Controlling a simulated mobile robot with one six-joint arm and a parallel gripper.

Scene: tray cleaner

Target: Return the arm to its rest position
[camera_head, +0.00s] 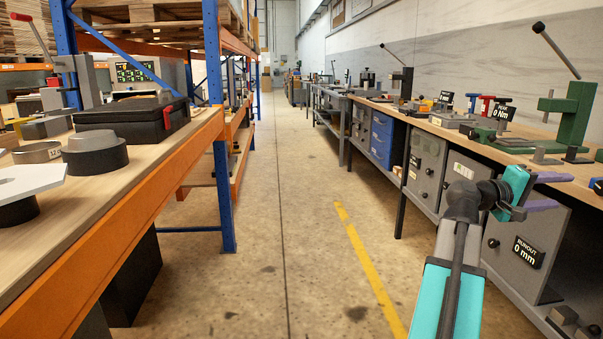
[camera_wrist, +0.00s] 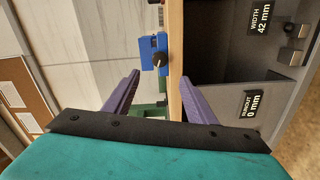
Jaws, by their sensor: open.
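My arm in teal and dark grey reaches forward from the lower right of the head view. My gripper (camera_head: 566,190) is at its end, in front of the right-hand workbench (camera_head: 515,148). In the wrist view my gripper (camera_wrist: 159,79) has its two purple fingers spread wide, with nothing held between them. The bench's wooden edge (camera_wrist: 175,60) shows beyond the fingers, and the picture is turned on its side. Whether the fingers touch the bench cannot be told.
A green press (camera_head: 574,115) stands on the right bench, above grey cabinets and a blue drawer unit (camera_head: 382,138). A blue device (camera_wrist: 153,54) shows beyond the fingers. An orange-edged rack table (camera_head: 130,215) with a black case (camera_head: 135,117) stands left. The aisle floor (camera_head: 270,230) between is clear.

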